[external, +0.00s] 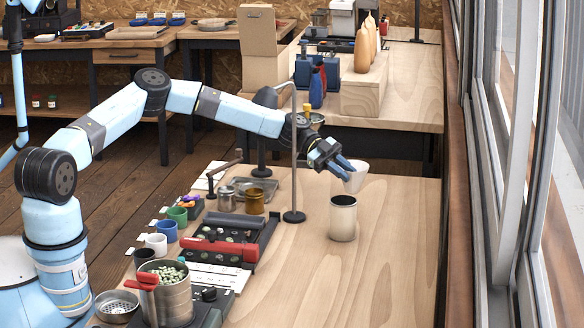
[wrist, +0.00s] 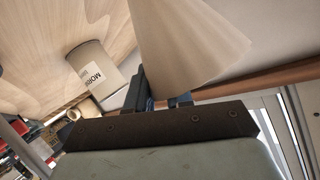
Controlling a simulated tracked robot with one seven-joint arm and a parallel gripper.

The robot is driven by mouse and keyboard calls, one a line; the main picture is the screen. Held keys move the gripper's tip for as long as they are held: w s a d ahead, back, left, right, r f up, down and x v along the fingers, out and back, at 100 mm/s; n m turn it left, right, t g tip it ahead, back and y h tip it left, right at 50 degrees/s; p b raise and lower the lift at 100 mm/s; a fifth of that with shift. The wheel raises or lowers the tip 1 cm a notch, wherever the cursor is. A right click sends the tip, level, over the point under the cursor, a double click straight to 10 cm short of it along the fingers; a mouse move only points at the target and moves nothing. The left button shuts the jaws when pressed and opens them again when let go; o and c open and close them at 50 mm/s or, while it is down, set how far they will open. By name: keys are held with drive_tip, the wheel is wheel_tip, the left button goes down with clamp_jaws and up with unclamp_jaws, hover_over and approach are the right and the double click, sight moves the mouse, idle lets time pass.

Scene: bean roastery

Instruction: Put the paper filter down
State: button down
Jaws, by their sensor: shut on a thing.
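The paper filter (external: 357,175) is a pale, off-white cone. My gripper (external: 346,172) is shut on it and holds it in the air above the wooden table, behind and a little above the cream canister in the external view. In the wrist view the filter (wrist: 190,42) fills the top middle, with its wide rim toward the right. The fingers (wrist: 160,100) show at its lower edge, partly hidden by the gripper body. The filter's far side is hidden.
A cream canister (external: 342,220) with a dark top stands upright on the table (external: 310,285); its printed label shows in the wrist view (wrist: 90,75). A metal stand (external: 294,215) is to its left. The table's right and front areas are clear. Windows run along the right.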

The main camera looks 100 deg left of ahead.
drive_tip(key=shift+f, duration=2.1)
drive_tip(key=c, duration=1)
unclamp_jaws()
drive_tip(key=v, duration=1.2)
